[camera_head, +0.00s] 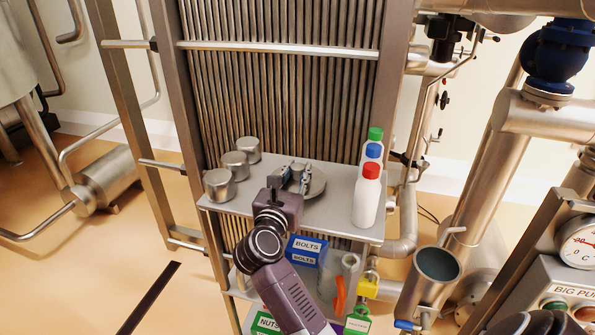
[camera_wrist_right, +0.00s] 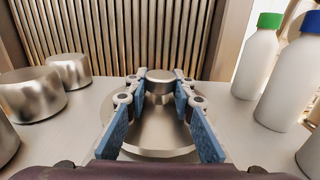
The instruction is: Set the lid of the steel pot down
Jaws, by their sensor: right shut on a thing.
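The steel lid (camera_head: 318,186) is a round, shiny disc with a raised knob (camera_wrist_right: 158,80) in its middle. It lies level at the shelf's top surface; I cannot tell if it touches the shelf (camera_head: 330,214). My right gripper (camera_head: 292,175) is over the lid, its blue-padded fingers on both sides of the knob, shut on it. The right wrist view shows the lid's rim (camera_wrist_right: 112,105) below the fingers (camera_wrist_right: 158,92). An open steel vessel (camera_head: 437,265) with a dark inside stands at the lower right; I cannot tell if it is the pot.
Several steel cylinders (camera_head: 219,184) stand on the shelf left of the lid. White bottles with green, blue and red (camera_head: 371,171) caps stand at its right. A blue BOLTS box (camera_head: 306,250) is below. Vertical metal tubes (camera_head: 285,100) rise behind.

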